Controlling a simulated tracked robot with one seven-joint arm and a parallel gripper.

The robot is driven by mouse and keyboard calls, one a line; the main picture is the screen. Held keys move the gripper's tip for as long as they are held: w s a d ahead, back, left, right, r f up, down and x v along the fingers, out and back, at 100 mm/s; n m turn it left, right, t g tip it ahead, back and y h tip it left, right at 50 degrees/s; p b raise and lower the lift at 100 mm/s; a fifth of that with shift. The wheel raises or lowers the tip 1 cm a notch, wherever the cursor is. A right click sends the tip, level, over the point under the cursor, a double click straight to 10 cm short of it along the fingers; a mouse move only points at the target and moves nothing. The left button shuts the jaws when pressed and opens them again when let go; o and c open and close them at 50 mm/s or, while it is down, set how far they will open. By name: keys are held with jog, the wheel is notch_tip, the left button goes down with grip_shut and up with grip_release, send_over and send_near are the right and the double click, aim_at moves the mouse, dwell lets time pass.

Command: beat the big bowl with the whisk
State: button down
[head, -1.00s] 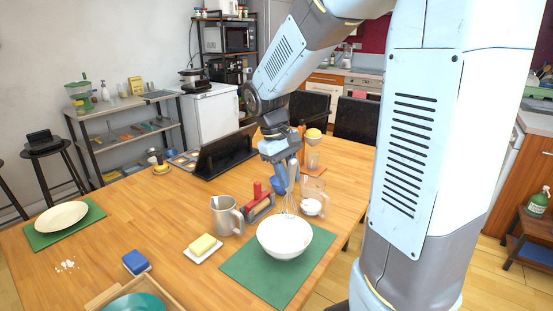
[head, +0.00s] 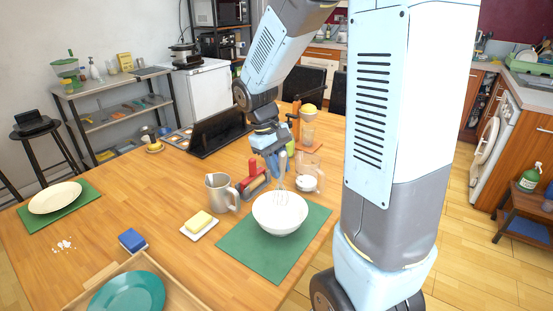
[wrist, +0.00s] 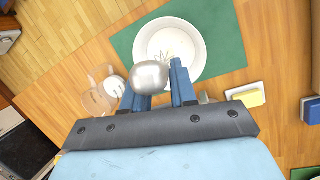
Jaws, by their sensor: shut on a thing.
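The big white bowl (head: 278,222) stands upright on a green mat (head: 253,252) near the table's front right. My gripper (head: 276,166) is above the bowl's far side, shut on the whisk (head: 284,198). The whisk hangs down with its wire end inside the bowl's outline; whether the wires touch the bowl I cannot tell. In the wrist view, my gripper (wrist: 156,86) has the rounded metal handle end of the whisk (wrist: 150,76) between its blue fingers. The bowl (wrist: 199,62) is beyond it, with the wires over its inside.
A metal jug (head: 217,192), a red-handled tool (head: 253,182) and a clear measuring jug (head: 311,172) stand close behind the bowl. A wooden tray (head: 172,291) holds a teal plate. The mat's front is clear.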

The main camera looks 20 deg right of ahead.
aim_at(278, 182)
jog(key=shift+f, duration=2.75)
jog(key=shift+w+d, duration=0.45)
jog(key=shift+w, duration=0.45)
jog(key=shift+w+d, duration=0.45)
jog(key=shift+w, duration=0.4)
jog(key=shift+s+a, duration=1.85)
jog(key=shift+a, duration=1.05)
jog(key=shift+w+d, duration=0.1)
jog(key=shift+d, duration=1.9)
jog(key=shift+a, duration=0.1)
